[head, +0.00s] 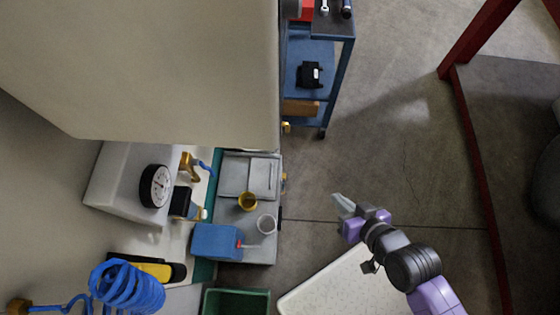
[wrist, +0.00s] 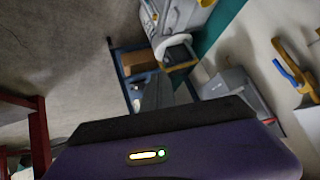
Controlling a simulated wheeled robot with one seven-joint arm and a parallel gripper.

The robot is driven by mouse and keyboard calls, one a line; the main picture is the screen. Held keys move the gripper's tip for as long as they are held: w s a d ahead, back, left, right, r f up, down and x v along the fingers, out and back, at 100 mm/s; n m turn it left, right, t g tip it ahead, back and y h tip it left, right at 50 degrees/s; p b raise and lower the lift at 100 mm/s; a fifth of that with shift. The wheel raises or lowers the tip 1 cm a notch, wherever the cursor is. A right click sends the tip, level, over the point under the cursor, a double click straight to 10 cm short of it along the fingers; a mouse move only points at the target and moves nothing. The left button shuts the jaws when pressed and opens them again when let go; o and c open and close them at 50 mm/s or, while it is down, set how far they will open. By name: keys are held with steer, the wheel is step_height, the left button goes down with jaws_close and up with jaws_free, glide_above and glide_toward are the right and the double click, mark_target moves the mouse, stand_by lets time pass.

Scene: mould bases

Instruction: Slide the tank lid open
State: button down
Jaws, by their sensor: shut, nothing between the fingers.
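The tank appears to be the grey box-like unit (head: 232,187) at the bench's far end in the head view. A flat grey panel (head: 263,176), which looks like its lid, lies on top; I cannot tell how far open it is. My gripper (head: 340,202) is shut and empty, to the right of the tank over the floor, clear of it. In the wrist view my gripper's grey fingers (wrist: 162,92) point toward the bench end, and I cannot pick out the lid there.
A blue cart (head: 325,55) stands beyond. A green bin (head: 236,302) and a speckled white surface (head: 345,285) are nearer.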

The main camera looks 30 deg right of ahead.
steer(key=w+d+f+m+g+y+b, duration=0.25)
steer(key=w+f+b, duration=0.4)
steer(key=f, duration=0.75)
steer(key=w+d+f+g+y+b, duration=0.2)
steer(key=w+y+b, duration=0.25)
steer(key=w, duration=0.55)
steer(key=shift+w+a+f+b, duration=0.7)
steer(key=shift+w+a+f, duration=0.3)
steer(key=shift+a+f, duration=0.4)
steer(key=shift+w+a+f+b, duration=0.75)
steer(key=shift+w+a+f, duration=0.3)
steer(key=shift+a, duration=0.5)
steer(key=shift+w+a+f+b, duration=0.7)
steer(key=shift+w+a+f, duration=0.2)
steer(key=shift+a+f, duration=0.55)
steer(key=p, duration=0.1)
glide_above(256, 176)
